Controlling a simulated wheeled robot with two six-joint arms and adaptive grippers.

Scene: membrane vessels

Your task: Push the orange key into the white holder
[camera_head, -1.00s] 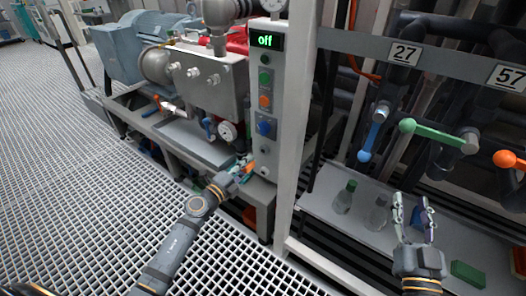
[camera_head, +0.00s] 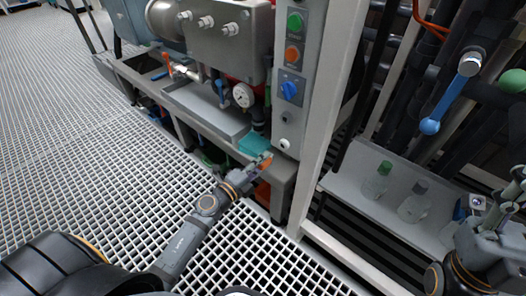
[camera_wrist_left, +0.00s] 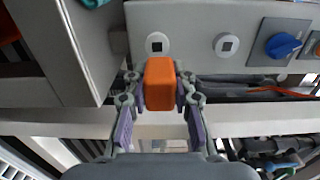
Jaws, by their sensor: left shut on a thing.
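My left gripper (camera_head: 262,164) is shut on the orange key (camera_wrist_left: 159,84), a block standing out between its fingertips in the left wrist view. The key also shows small in the head view (camera_head: 266,162), just below the panel's lower end. The white holder (camera_head: 284,143) is a round white disc low on the grey panel, up and right of the key. In the wrist view a white disc with a square centre (camera_wrist_left: 157,43) lies just beyond the key, seemingly apart from it. My right gripper (camera_head: 498,194) looks open and empty at the right edge.
The panel carries a blue switch (camera_head: 289,90), an orange button (camera_head: 292,54) and a green button (camera_head: 296,21). A teal block (camera_head: 254,143) lies near the key. A white post (camera_head: 330,100) stands right of the panel.

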